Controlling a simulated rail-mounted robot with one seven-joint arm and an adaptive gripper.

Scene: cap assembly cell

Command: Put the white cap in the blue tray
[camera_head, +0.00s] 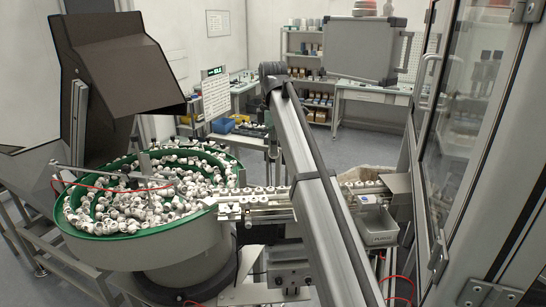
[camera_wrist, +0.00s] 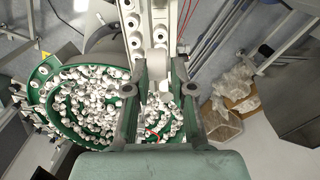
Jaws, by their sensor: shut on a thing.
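In the wrist view my gripper (camera_wrist: 158,66) is shut on a white cap (camera_wrist: 157,61), which shows between the two fingertips. In the head view a blue tray (camera_head: 222,126) sits on the bench behind the bowl, small and far off. I cannot make out my gripper in the head view, and I cannot find the blue tray in the wrist view.
A green-rimmed bowl (camera_head: 164,229) full of loose white caps stands at the left. A feed track (camera_head: 270,211) with a row of caps runs right from it. A grey bin (camera_head: 377,226) is at the track's right end. A glass-doored cabinet (camera_head: 461,120) closes the right side.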

